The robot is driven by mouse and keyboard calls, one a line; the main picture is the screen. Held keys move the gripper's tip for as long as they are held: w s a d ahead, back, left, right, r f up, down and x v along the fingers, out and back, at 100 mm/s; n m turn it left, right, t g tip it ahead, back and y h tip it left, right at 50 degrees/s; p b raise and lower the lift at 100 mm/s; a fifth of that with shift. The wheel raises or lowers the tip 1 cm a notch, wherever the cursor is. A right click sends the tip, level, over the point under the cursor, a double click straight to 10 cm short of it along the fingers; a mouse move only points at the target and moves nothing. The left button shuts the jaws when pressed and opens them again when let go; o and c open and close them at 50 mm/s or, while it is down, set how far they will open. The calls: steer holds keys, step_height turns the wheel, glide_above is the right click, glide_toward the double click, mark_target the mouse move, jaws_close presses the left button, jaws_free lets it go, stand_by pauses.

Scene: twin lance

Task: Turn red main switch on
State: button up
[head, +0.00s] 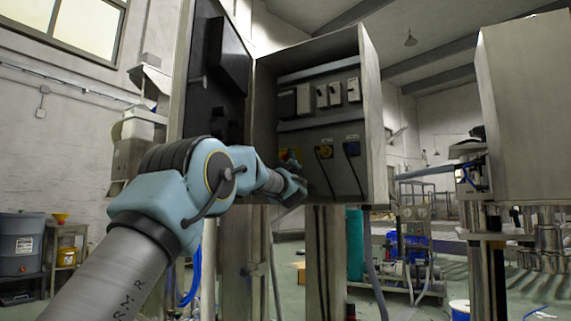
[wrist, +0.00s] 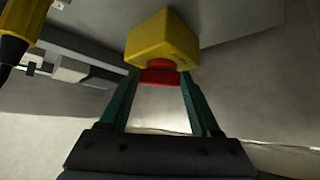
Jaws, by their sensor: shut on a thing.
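The red main switch (wrist: 158,73) shows in the wrist view as a red knob on a yellow housing (wrist: 162,40). My gripper (wrist: 158,88) has one finger on each side of the red knob and is shut on it. In the head view my gripper (head: 294,188) is at the lower left of the open grey cabinet (head: 374,120). Red and yellow parts show just above it there. The knob's exact turn angle cannot be told.
The dark open door (head: 214,70) stands at left. Another grey cabinet (head: 522,110) is at right.

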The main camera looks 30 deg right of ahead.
steer(key=o, duration=1.4)
steer(key=b+v, duration=0.2)
steer(key=v, duration=0.8)
steer(key=shift+s+a+f, duration=0.2)
steer(key=shift+s, duration=0.1)
